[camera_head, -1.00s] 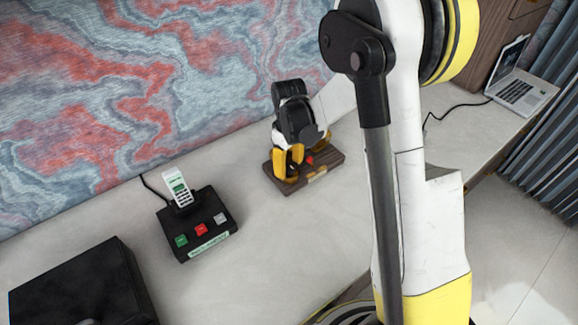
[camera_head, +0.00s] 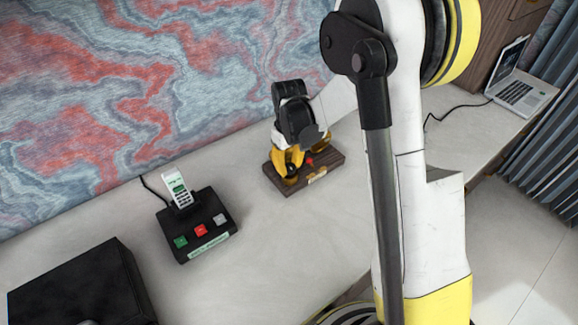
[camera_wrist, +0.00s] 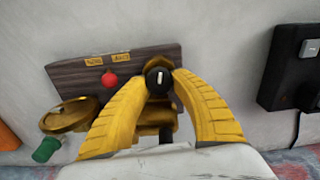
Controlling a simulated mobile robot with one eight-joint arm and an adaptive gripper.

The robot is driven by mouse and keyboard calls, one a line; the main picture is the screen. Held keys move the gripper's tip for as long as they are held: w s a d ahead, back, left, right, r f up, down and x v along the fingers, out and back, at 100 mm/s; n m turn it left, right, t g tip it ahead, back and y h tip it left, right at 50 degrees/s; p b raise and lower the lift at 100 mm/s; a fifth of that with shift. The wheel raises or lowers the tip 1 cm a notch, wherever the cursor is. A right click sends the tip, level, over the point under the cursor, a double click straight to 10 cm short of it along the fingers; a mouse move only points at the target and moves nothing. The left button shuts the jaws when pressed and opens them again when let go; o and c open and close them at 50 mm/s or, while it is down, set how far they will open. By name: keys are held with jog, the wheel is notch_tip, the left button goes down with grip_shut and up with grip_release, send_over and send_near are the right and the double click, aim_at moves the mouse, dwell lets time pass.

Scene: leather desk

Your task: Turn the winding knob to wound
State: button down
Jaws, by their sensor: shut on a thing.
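The winding knob (camera_wrist: 158,80) is a black round knob with a pale mark, seen in the wrist view between my two yellow fingers. It stands at the edge of a dark wooden base (camera_wrist: 140,65) that also carries a red knob (camera_wrist: 109,80), a brass disc (camera_wrist: 70,115) and small yellow labels (camera_wrist: 108,60). My gripper (camera_wrist: 160,76) is shut on the black knob, with a fingertip on either side. In the head view my gripper (camera_head: 289,168) is over the left part of the wooden base (camera_head: 325,176). The label wording is too small to read surely.
A black box with coloured buttons and a handset (camera_head: 197,222) stands on the desk left of the base. A larger black box (camera_head: 75,285) is at the lower left. A laptop (camera_head: 520,88) is at the far right. Pale desk surface (camera_head: 290,240) is clear in front of the base.

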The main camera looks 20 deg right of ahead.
aim_at(290, 166)
jog(key=m, duration=0.4)
jog(key=shift+d+m, duration=0.1)
jog(key=shift+m, duration=0.2)
jog(key=shift+m+b, duration=0.3)
jog(key=shift+m, duration=1.6)
jog(key=c, duration=1)
grip_release()
jog(key=shift+c, duration=0.2)
notch_tip(290, 166, up, 12)
